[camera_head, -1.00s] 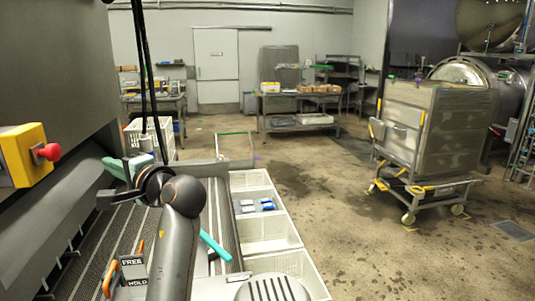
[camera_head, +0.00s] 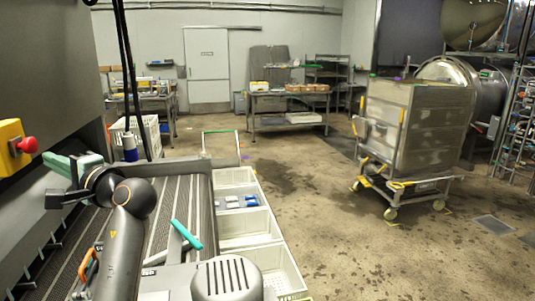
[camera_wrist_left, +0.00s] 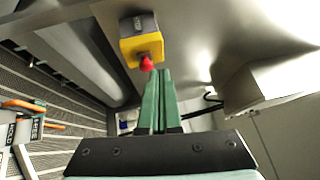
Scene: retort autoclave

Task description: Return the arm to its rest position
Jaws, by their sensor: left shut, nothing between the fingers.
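My left arm (camera_head: 128,225) reaches up from the bottom left of the head view, over the ribbed conveyor bed. My left gripper (camera_head: 58,164) is at its far end, pointing left and away below the yellow box with the red button (camera_head: 27,145). In the left wrist view its green fingers (camera_wrist_left: 157,78) lie together, shut and empty. The red button (camera_wrist_left: 147,64) appears just beyond the fingertips there; I cannot tell the exact gap. My right gripper is not in view.
The ribbed conveyor (camera_head: 180,200) lies beside my arm, with a teal-handled lever (camera_head: 187,235) on it. White crates (camera_head: 250,225) line its right side. A wheeled metal cart (camera_head: 405,130) stands right on open floor. An orange lever (camera_wrist_left: 22,104) shows in the wrist view.

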